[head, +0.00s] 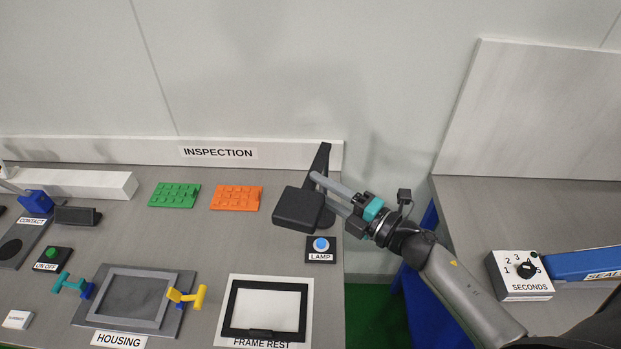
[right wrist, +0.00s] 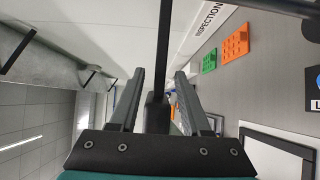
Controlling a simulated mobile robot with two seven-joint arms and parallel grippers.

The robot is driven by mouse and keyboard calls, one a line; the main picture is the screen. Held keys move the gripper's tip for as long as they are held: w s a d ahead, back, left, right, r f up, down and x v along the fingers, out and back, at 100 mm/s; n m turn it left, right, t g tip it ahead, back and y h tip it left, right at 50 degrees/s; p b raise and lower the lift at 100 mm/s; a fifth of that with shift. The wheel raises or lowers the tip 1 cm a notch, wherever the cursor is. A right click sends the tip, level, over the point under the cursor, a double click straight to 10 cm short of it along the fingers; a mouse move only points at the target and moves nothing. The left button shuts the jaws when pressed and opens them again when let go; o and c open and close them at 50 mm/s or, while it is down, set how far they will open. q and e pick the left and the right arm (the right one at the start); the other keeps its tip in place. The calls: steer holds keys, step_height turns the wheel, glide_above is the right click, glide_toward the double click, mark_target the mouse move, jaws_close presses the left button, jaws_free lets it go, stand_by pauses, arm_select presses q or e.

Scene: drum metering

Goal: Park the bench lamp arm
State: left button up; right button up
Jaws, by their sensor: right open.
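The bench lamp stands at the right end of the inspection bench. Its black square head (head: 298,208) hangs in front of a dark upright post (head: 321,160). A dark bar (right wrist: 164,45), which looks like part of the lamp, shows in the right wrist view. My right gripper (head: 320,186) is at the lamp, just right of the head, with its fingers pointing left. In the right wrist view its two fingers (right wrist: 160,75) are apart, with the dark bar between them; I cannot tell whether they touch it. The head hides part of the lamp's base. My left gripper is out of view.
A lamp button (head: 320,245) sits in front of the lamp. Green (head: 174,195) and orange (head: 236,198) plates lie to the left. The frame rest (head: 222,312) and housing (head: 82,312) are at the front. A gap separates this bench from the right one, with its seconds dial (head: 520,289).

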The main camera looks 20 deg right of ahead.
mark_target(311, 183)
steer(key=shift+x, duration=1.6)
steer(key=shift+c, duration=0.2)
jaws_close()
